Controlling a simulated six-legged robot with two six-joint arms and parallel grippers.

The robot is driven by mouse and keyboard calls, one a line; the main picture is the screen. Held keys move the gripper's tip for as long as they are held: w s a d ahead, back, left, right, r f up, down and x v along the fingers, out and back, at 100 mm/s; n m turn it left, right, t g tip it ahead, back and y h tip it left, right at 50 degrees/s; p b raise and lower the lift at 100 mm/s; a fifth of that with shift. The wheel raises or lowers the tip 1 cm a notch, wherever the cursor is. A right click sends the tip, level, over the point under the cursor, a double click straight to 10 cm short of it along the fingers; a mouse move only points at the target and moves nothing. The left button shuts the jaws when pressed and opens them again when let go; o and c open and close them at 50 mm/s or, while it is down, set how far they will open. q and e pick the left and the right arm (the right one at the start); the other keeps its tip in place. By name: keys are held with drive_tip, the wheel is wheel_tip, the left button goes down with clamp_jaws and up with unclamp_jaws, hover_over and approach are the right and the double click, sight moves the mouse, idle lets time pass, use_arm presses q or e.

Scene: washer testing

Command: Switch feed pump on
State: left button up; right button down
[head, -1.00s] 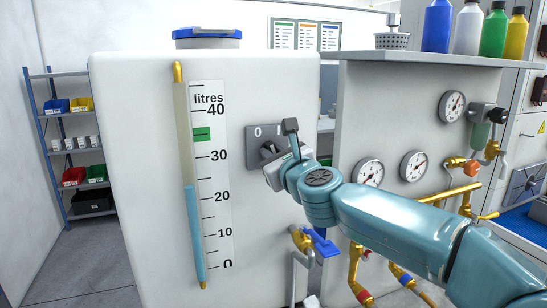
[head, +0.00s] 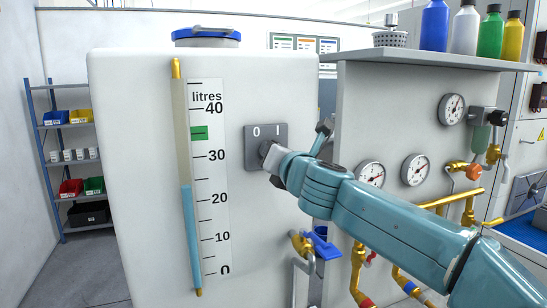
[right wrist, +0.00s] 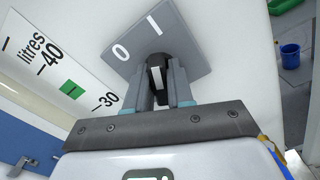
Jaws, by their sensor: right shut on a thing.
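The grey switch plate (head: 280,133) marked 0 and I is on the front of the white tank. It also shows tilted in the right wrist view (right wrist: 185,45). Its black knob (right wrist: 156,70) has a white mark that looks roughly in line with the I. My right gripper (right wrist: 160,92) is shut on the knob, one finger on each side. In the head view the gripper (head: 270,157) reaches the plate from the right and hides much of the knob. My left gripper is not in view.
A level tube (head: 186,190) and litre scale (head: 212,190) are left of the switch. A blue-handled valve (head: 320,243) is below my right arm. Gauges (head: 415,170) and brass pipes (head: 357,265) are to the right, under a shelf with bottles (head: 435,25).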

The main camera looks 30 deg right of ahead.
drive_tip(key=shift+w+f+m, duration=0.1)
drive_tip(key=shift+f+m, duration=0.15)
drive_tip(key=shift+m, duration=0.25)
drive_tip(key=c, duration=1.1)
unclamp_jaws()
drive_tip(key=shift+r, duration=0.1)
drive_tip(key=b+v, duration=0.2)
drive_tip(key=v, duration=1.4)
drive_tip(key=shift+s, duration=0.25)
drive_tip(key=shift+w, duration=0.1)
